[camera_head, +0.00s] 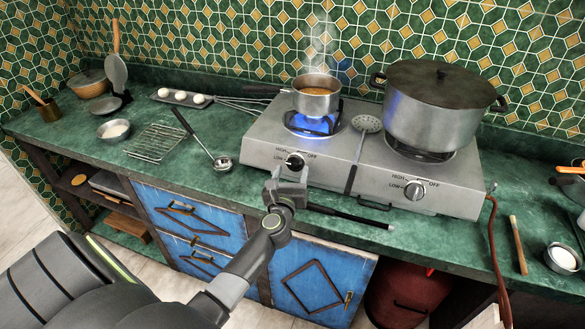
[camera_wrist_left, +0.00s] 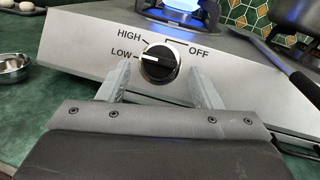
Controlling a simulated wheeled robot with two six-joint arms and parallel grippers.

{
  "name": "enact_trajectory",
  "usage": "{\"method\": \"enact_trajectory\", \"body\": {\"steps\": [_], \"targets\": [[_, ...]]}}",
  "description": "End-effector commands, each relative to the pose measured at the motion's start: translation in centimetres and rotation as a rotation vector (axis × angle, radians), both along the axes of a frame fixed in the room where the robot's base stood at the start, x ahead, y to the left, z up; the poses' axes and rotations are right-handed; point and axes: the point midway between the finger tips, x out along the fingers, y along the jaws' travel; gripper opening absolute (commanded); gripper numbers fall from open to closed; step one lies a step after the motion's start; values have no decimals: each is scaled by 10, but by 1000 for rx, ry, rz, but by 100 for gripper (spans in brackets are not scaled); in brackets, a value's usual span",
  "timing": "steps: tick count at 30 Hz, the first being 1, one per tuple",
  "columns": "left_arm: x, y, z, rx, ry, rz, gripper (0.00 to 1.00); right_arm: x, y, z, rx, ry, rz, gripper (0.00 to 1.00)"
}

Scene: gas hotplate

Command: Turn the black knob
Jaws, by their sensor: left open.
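The black knob (camera_head: 295,160) sits on the front panel of the left burner of the hotplate (camera_head: 264,141). In the left wrist view the knob (camera_wrist_left: 159,63) has a white pointer line directed left, at LOW. HIGH is up-left of it and OFF up-right. My left gripper (camera_head: 289,174) is in front of the panel. In the left wrist view its open fingers (camera_wrist_left: 162,80) stand on either side of the knob, with gaps to it, and hold nothing. Contact cannot be told. A blue flame (camera_head: 312,124) burns under a steaming saucepan (camera_head: 316,100). My right gripper is not in view.
A second knob (camera_head: 414,190) is on the right burner, below a large lidded pot (camera_head: 440,105). A slotted spoon (camera_head: 360,150) lies between the burners. A ladle (camera_head: 221,162) and wire rack (camera_head: 156,143) lie to the left. A red hose (camera_head: 494,240) hangs at right.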

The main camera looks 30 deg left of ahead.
Motion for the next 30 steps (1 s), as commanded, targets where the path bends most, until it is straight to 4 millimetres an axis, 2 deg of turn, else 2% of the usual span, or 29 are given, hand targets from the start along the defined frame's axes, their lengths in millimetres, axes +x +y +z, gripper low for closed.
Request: {"method": "enact_trajectory", "body": {"steps": [6, 16, 26, 30], "targets": [[19, 8, 0, 0, 1, -1, 59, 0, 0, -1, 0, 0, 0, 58], [21, 9, -1, 0, 1, -1, 59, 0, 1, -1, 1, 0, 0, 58], [21, 9, -1, 0, 1, -1, 17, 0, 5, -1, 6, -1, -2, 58], [21, 9, -1, 3, 2, -3, 16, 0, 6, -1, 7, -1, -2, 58]]}}
